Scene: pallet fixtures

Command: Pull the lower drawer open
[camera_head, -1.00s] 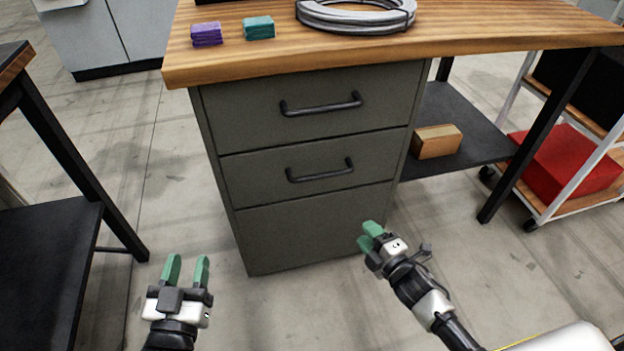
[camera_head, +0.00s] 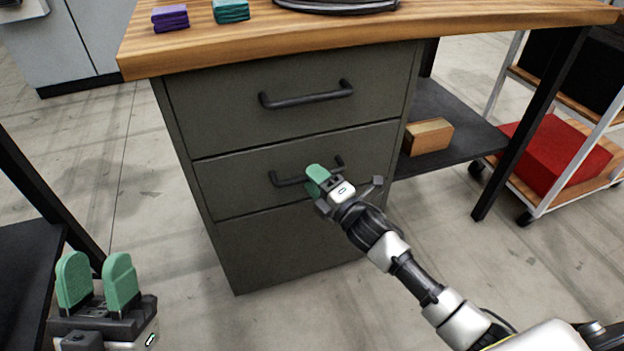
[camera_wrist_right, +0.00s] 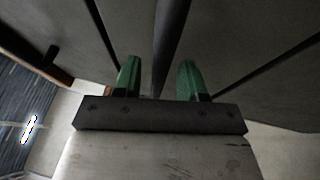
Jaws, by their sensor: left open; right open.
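The grey cabinet (camera_head: 300,245) under the bench has an upper drawer (camera_head: 220,105) and a lower drawer (camera_head: 235,185), both shut flush, above a plain panel. The lower drawer's dark bar handle (camera_head: 286,182) is partly hidden by my right gripper (camera_head: 317,176), which is at the handle's middle. In the right wrist view, the handle (camera_wrist_right: 172,40) runs between the two green fingers of the right gripper (camera_wrist_right: 159,68), which stand apart on either side of it. Contact cannot be told. My left gripper (camera_head: 96,264) is open and empty at the lower left, away from the cabinet.
The wooden benchtop (camera_head: 270,45) overhangs the drawers and holds a purple block stack (camera_head: 170,18), a teal stack (camera_head: 231,10) and a coil (camera_head: 335,6). A black table (camera_head: 25,270) stands at left. A cardboard box (camera_head: 428,137) lies on the shelf. The floor before the cabinet is clear.

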